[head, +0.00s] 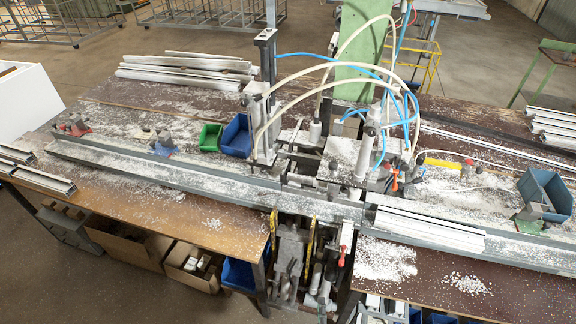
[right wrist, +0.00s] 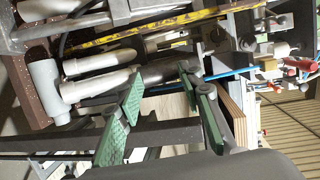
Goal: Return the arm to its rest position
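My right gripper (right wrist: 162,80) shows in the right wrist view. Its two fingers with green ribbed pads stand apart, and I see nothing held between them. In the head view I cannot make out either gripper clearly. My left gripper is not in view. The clamp bench (head: 215,225) fills the head view, with a long grey profile rail (head: 200,175) along it.
Clamp fixtures with hoses (head: 365,150) stand mid-bench. A green bin (head: 210,137), a blue bin (head: 236,137) and another blue bin (head: 546,192) stand on the bench. Cardboard boxes (head: 128,243) are below left.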

